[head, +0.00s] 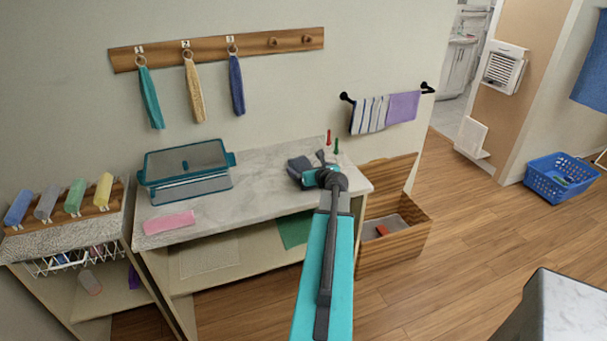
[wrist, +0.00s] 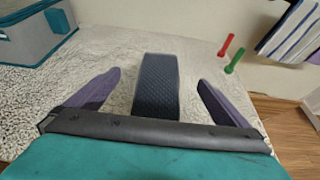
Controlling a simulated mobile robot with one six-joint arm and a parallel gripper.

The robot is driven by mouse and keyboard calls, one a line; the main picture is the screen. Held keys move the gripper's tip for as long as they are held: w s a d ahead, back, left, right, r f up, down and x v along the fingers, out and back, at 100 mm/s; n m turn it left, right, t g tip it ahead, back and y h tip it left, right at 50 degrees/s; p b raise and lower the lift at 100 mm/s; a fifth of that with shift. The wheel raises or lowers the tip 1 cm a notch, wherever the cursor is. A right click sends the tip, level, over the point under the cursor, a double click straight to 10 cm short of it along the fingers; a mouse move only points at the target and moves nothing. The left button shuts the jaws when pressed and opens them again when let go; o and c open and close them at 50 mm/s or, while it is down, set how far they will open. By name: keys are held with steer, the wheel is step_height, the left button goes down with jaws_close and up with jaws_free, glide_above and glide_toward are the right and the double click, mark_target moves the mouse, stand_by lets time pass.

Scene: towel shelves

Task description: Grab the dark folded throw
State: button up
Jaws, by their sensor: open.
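The dark folded throw (wrist: 158,88) is a dark blue-grey textured bundle on the marble counter, in the middle of the wrist view. My gripper (wrist: 160,92) is open, with one purple-grey finger on each side of the throw and a gap between each finger and it. The throw's near end is hidden behind the gripper's dark front bar. In the head view my gripper (head: 309,165) is over the counter's right part, and the throw there is hard to tell apart from the gripper.
A teal lidded box (head: 187,170) and a pink cloth (head: 169,222) are on the counter (head: 265,180). Red (wrist: 226,45) and green (wrist: 235,60) pegs stand near the back right. A towel rail (head: 385,94) is on the wall. A wooden crate (head: 395,245) stands right of the counter.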

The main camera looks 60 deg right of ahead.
mark_target(303, 166)
steer(key=shift+p+x, duration=0.95)
steer(key=shift+x, duration=1.6)
steer(key=shift+a+f, duration=0.15)
steer(key=shift+a, duration=0.05)
steer(key=shift+c, duration=0.4)
steer(key=c, duration=1.3)
steer(key=shift+w, duration=0.1)
steer(key=shift+r, duration=0.85)
steer(key=shift+r+b, duration=0.45)
steer(key=shift+r, duration=0.4)
steer(key=s+a+b, duration=0.1)
steer(key=s+a, duration=0.1)
steer(key=s, duration=0.2)
steer(key=s+a+r+b, duration=0.1)
steer(key=s+a, duration=0.1)
steer(key=s, duration=0.3)
steer(key=s+a+b, duration=0.2)
steer(key=s+a, duration=0.1)
steer(key=s, duration=0.2)
steer(key=shift+s+r, duration=0.2)
steer(key=shift+r, duration=0.15)
